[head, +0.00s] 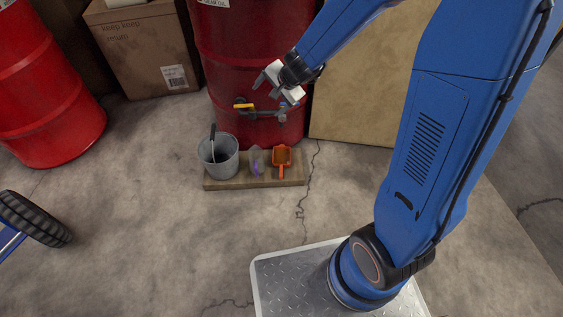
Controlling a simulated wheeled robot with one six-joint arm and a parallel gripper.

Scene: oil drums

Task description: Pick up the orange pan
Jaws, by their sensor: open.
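The orange pan (282,157), a small scoop-like dustpan with a short handle toward me, lies at the right end of a low wooden board (222,184) in front of a red drum. My gripper (268,81) is open and empty. It is in the air in front of the red drum, above and apart from the pan in the picture.
A grey bucket (219,158) with a dark-handled tool and a grey and purple scoop (255,160) share the board. A tap with a yellow handle (244,106) juts from the red drum (243,50) near my gripper. A cardboard box (146,47) and another red drum (45,90) stand left.

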